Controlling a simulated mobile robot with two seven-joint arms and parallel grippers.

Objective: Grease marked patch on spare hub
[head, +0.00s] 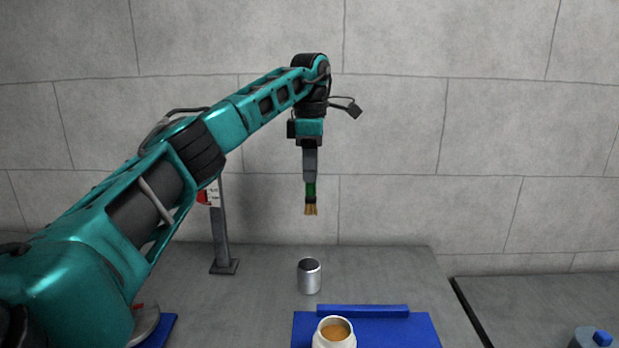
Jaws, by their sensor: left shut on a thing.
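My left gripper (310,178) is shut on a brush (311,202) with a green handle and tan bristles. The brush hangs bristles down, in the air above the table. An open white jar (334,335) holding an amber-brown substance, which looks like grease, stands on a blue mat (398,332) at the bottom centre. At the bottom right a grey round part with a blue block on top (600,338) is cut by the frame edge; I cannot tell whether it is the spare hub. No marked patch can be made out. My right gripper is not in view.
A metal canister (309,276) stands behind the jar, below the brush. A grey post (220,240) with a red and white sign rises behind my left arm. A dark gap (466,312) separates the main table from a right-hand surface, mostly clear.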

